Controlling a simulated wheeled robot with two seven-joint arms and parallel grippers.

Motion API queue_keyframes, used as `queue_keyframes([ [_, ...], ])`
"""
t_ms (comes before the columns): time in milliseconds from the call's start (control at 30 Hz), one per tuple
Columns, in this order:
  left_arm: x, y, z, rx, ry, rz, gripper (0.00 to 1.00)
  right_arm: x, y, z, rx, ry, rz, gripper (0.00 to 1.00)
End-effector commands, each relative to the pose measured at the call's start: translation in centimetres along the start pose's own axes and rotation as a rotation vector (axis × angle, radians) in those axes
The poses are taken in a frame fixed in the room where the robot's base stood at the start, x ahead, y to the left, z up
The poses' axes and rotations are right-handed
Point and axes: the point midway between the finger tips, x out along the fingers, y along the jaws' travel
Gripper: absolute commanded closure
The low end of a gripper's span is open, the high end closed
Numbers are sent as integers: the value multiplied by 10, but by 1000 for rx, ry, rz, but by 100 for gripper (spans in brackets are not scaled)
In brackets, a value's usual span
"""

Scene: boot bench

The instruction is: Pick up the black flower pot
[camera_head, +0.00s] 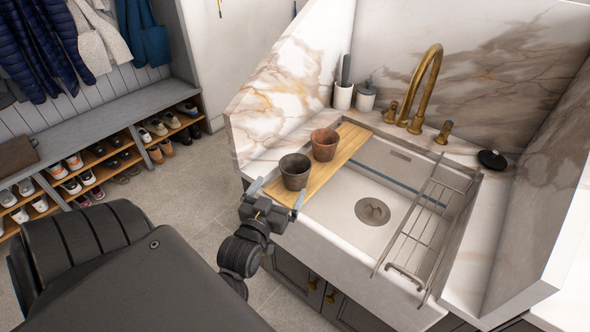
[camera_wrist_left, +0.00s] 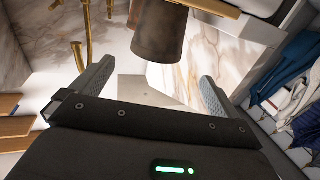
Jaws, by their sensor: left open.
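The black flower pot (camera_head: 295,172), dark grey-brown, stands upright at the near end of a wooden board (camera_head: 347,150) laid across the sink's left side. A reddish terracotta pot (camera_head: 324,144) stands just behind it on the same board. My left gripper (camera_head: 277,193) is open and empty, just in front of the black pot. In the left wrist view the black pot (camera_wrist_left: 158,38) shows beyond the open fingers (camera_wrist_left: 156,74), roughly centred between them and seemingly apart from them. My right gripper is in neither view.
The white sink (camera_head: 340,205) has a wire rack (camera_head: 430,220) over its right side. A brass faucet (camera_head: 428,80), a white cup (camera_head: 342,97) and a lidded jar (camera_head: 366,98) stand behind. A shoe bench (camera_head: 100,122) is at the left.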

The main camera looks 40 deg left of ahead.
Motion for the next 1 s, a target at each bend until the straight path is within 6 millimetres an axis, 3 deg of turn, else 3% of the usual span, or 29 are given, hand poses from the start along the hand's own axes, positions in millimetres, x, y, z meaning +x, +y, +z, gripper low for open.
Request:
queue_keyframes([
  [300,43,1,-1,2,-1,2,0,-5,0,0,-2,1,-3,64],
  [633,59,2,-1,0,-2,2,0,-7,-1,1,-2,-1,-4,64],
  [1000,105,5,-2,2,-4,3,0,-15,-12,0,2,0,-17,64],
])
